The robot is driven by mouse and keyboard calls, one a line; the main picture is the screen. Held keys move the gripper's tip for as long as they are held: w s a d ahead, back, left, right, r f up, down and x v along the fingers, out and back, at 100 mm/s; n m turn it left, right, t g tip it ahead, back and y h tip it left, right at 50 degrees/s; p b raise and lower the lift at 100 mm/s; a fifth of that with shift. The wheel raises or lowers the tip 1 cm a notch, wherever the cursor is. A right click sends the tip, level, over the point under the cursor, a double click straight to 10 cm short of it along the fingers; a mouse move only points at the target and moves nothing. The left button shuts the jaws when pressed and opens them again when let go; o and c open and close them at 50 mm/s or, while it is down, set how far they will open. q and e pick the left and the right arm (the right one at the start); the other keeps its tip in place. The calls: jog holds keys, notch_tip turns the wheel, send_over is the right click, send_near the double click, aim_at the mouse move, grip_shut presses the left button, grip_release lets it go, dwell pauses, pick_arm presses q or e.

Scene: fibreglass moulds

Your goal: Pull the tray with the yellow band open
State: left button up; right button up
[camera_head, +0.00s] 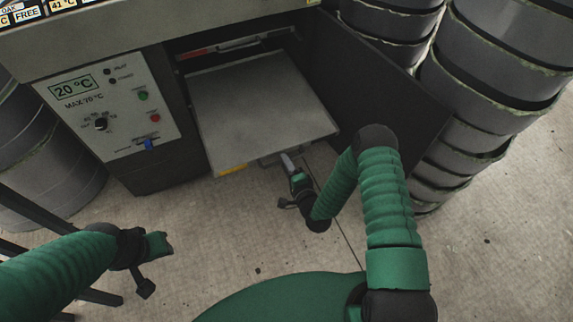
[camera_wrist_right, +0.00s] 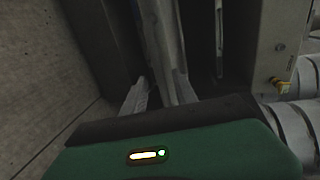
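The grey tray (camera_head: 262,100) with the yellow band (camera_head: 233,169) on its front edge stands well out of the dark cabinet, level over the floor. Its handle (camera_head: 270,160) is under the front edge, partly hidden. My right gripper (camera_head: 291,165) is at the handle, right of the yellow band. In the right wrist view, its fingers (camera_wrist_right: 160,93) lie on both sides of a grey bar and appear shut on it. The tray shows edge-on there (camera_wrist_right: 160,40). My left gripper (camera_head: 150,262) is away from the tray, over the floor at lower left; its finger opening is unclear.
A tray with a red band (camera_head: 196,53) sits inside the cabinet above. An open dark door (camera_head: 372,85) stands right of the tray, near my right arm. Stacked grey moulds (camera_head: 480,75) are beyond it. A control panel (camera_head: 110,105) is at left. Floor in front is clear.

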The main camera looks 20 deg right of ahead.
jog(key=shift+s, duration=0.1)
jog(key=p+v, duration=0.2)
jog(key=v, duration=1.4)
jog(key=shift+s+p, duration=0.3)
jog(key=shift+p, duration=0.05)
jog(key=w+r+n+g, duration=0.55)
jog(key=n+g, duration=0.25)
jog(key=n, duration=0.5)
jog(key=s+a+r+n+g+p, duration=0.2)
jog(key=s+r+n+g, duration=0.3)
jog(key=s+r, duration=0.75)
notch_tip(320, 180, up, 14)
jog(key=w+p, duration=0.1)
jog(key=p, duration=1.1)
jog(key=shift+w+d+f+h+p, duration=0.15)
jog(key=shift+d+h+p, duration=0.05)
jog(key=shift+h+p, duration=0.1)
